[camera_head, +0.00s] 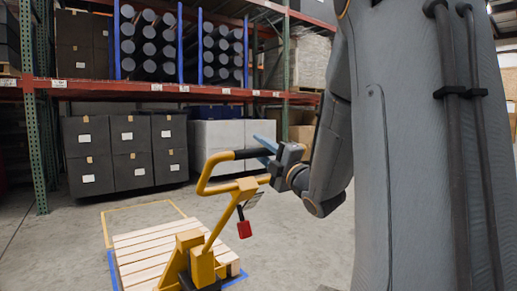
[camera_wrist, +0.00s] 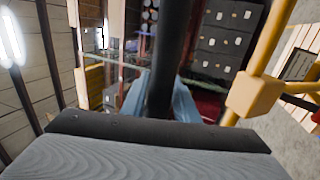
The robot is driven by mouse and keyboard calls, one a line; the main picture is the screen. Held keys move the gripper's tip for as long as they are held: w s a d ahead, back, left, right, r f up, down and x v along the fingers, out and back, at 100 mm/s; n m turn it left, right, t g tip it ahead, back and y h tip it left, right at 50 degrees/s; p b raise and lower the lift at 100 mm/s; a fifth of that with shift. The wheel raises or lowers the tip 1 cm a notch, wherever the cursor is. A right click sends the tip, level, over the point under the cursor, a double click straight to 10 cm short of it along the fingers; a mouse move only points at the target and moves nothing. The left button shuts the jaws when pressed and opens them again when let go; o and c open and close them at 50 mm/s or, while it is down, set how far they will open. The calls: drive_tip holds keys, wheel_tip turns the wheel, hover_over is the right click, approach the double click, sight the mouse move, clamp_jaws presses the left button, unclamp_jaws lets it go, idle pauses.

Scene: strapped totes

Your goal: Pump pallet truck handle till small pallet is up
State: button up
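The yellow pallet truck (camera_head: 203,262) stands at the lower middle of the head view. Its looped yellow handle (camera_head: 203,181) has a black grip bar, and a red tag hangs below it. My gripper (camera_head: 266,145), with blue fingers, is at the right end of the black grip. In the wrist view the black grip bar (camera_wrist: 161,75) runs between the blue fingers (camera_wrist: 162,103), which close on it from both sides. The small wooden pallet (camera_head: 140,252) lies low behind the truck. Any gap under it is hard to see.
Blue tape (camera_head: 112,272) edges the pallet, and a yellow tape outline (camera_head: 104,228) lies on the floor behind it. Dark bins (camera_head: 127,152) and grey boxes (camera_head: 217,134) stand under an orange rack (camera_head: 150,90). The floor left of the pallet is clear.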

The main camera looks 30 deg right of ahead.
drive_tip(key=shift+o, duration=1.1)
drive_tip(key=shift+a, duration=0.1)
drive_tip(key=shift+f, duration=0.1)
